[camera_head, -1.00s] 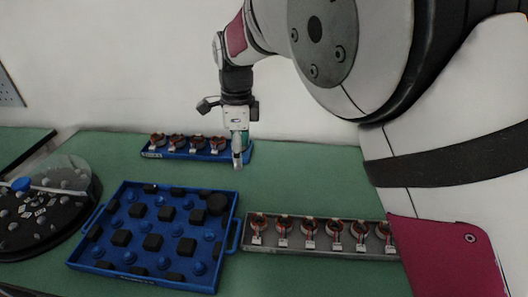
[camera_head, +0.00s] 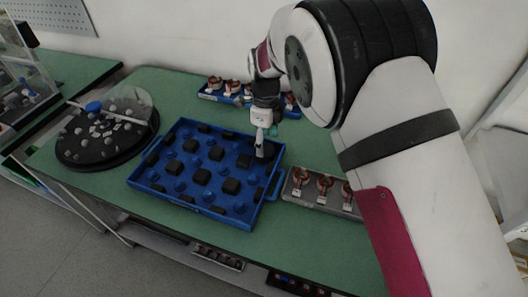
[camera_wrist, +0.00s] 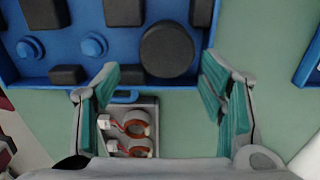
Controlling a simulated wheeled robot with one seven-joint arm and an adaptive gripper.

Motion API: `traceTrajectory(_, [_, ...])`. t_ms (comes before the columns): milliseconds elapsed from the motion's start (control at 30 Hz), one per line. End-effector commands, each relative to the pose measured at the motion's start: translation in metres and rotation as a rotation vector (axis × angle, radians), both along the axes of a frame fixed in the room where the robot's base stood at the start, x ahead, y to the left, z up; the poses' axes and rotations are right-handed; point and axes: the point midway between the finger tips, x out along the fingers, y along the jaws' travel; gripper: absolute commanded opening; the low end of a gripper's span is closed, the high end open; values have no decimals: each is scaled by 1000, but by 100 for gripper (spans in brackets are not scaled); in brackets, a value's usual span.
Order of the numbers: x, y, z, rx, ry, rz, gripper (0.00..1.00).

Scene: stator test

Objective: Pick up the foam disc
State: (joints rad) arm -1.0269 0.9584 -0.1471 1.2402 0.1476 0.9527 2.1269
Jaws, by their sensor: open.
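The foam disc is a black round disc (camera_wrist: 167,50) lying in the blue tray (camera_wrist: 180,83). In the wrist view it is ahead of and roughly between my open fingers (camera_wrist: 160,80), close to the tray's wall. In the head view the disc (camera_head: 268,151) is at the tray's back right corner, partly hidden by my gripper (camera_head: 260,151). My gripper points down over that corner with nothing between its teal-padded fingers. The height gap to the disc is hard to judge.
The tray (camera_head: 277,172) also holds several black blocks and blue pegs. A grey rack (camera_head: 318,201) of copper-wound parts stands at its right, a blue rack (camera_head: 207,96) behind. A round turntable (camera_head: 82,158) stands at the left. Green table is bare between them.

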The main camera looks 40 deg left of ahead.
Motion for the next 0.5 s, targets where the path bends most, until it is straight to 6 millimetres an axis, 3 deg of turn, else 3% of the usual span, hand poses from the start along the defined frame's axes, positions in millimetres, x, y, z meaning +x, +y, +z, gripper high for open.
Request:
traceTrajectory(300, [2,-3,-42,-1,1,0,64])
traceTrajectory(500, [3,-2,-49,1,-2,0,64])
